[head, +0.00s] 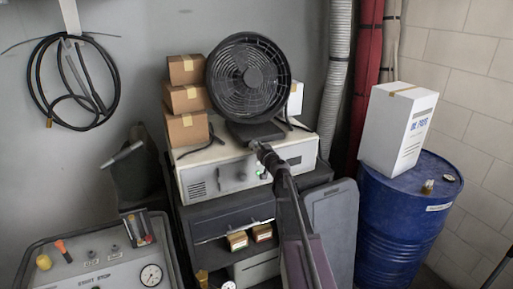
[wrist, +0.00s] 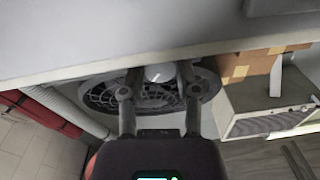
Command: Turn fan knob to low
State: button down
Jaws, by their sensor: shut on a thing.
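The black fan (head: 248,78) stands upright on a pale instrument box (head: 215,172) in the head view. Its dark base (head: 256,132) faces my arm. My gripper (head: 258,147) is at the front of that base, and the arm hides the contact there. In the wrist view the fan's round grille (wrist: 100,96) lies behind my gripper (wrist: 158,72). The two fingers are on either side of a pale round knob (wrist: 158,75) and shut on it. I cannot read the knob's setting.
Stacked cardboard boxes (head: 185,98) stand close left of the fan. A blue drum (head: 400,215) with a white carton (head: 398,128) is at the right. A gauge panel (head: 100,262) is at the lower left. A grey hose (head: 335,75) hangs behind.

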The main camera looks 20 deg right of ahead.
jog(key=shift+m, duration=0.6)
jog(key=shift+c, duration=1.6)
grip_release()
jog(key=s, duration=1.2)
jog(key=shift+d, duration=0.45)
